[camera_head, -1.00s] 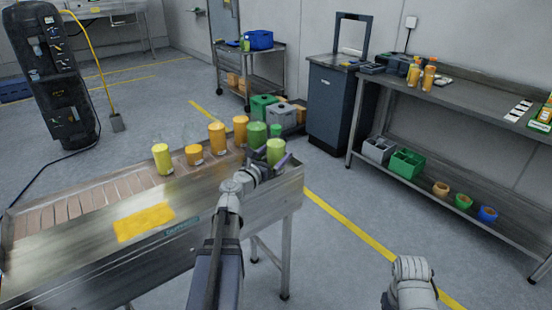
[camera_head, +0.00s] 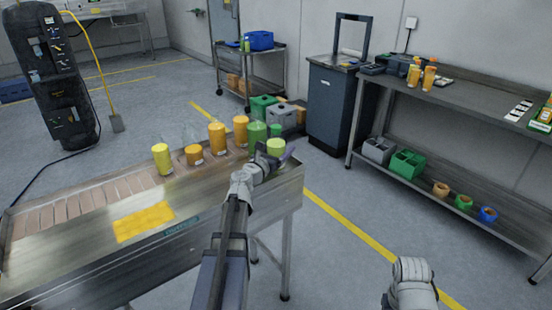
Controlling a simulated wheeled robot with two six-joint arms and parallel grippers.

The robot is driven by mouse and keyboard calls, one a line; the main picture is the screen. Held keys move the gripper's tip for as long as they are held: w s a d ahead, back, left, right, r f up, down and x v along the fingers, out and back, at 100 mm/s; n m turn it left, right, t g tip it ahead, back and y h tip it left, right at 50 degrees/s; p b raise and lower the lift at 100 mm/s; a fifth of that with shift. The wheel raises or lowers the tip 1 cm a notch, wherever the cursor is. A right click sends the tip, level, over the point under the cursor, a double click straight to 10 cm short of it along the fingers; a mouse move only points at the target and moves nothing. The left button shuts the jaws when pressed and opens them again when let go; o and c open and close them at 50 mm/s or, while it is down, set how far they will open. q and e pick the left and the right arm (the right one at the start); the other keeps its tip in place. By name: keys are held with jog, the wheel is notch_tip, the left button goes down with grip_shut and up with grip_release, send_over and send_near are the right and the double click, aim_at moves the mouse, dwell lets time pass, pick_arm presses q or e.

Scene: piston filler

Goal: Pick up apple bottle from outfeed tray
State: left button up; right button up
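The outfeed tray is the steel table top (camera_head: 225,192) at left, with several bottles along its far edge. A light green bottle (camera_head: 276,147) stands at its right end; I take it for the apple bottle, but no label is readable. My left gripper (camera_head: 274,158) is at this bottle, with a finger showing at its right side and the bottle's lower part hidden. Whether the fingers are closed on it cannot be told. Darker green bottles (camera_head: 257,133) stand just behind. Only a grey link of my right arm shows at the bottom right; its gripper is not visible.
Orange bottles (camera_head: 217,138) and a yellow-green bottle (camera_head: 162,159) stand left of the green ones. A steel shelf bench (camera_head: 460,95) with orange bottles (camera_head: 429,77) is at right. A dark cabinet (camera_head: 335,105) stands behind. Open floor lies between.

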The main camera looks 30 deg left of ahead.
pick_arm(q)
grip_shut()
jog(key=shift+r, duration=0.1)
dwell(0.4)
notch_tip(320, 180, up, 10)
jog(key=p, duration=1)
jog(key=shift+r, duration=0.1)
